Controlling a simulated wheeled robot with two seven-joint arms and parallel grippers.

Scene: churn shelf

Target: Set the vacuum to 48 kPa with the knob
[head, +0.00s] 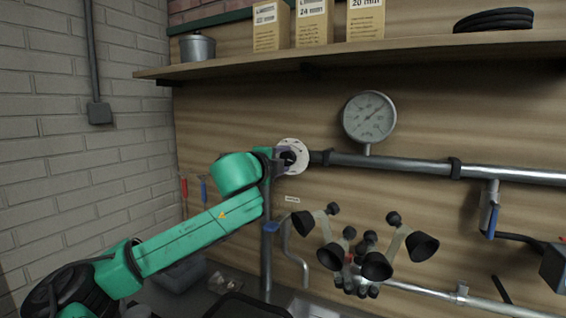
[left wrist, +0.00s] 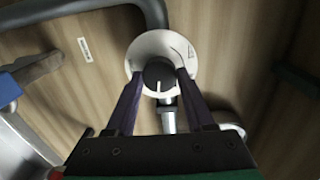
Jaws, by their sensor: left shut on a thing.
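The knob (left wrist: 159,76) is black with a white pointer line and sits on a round white dial plate (left wrist: 142,48). In the left wrist view both fingers of my left gripper (left wrist: 159,80) are on the knob's two sides, shut on it. In the head view the left gripper (head: 285,160) reaches the white dial plate (head: 298,148) on the pipe, and the knob is mostly hidden by it. The round pressure gauge (head: 369,117) stands above the pipe to the right. Its face shows, but its numbers are too small to read. My right gripper is not in view.
A wooden shelf (head: 400,54) above holds boxes (head: 314,24), a metal pot (head: 197,47) and black rings (head: 494,20). A milking cluster with black cups (head: 376,265) hangs below the pipe (head: 400,164). A blue-handled valve (head: 490,213) is at right.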

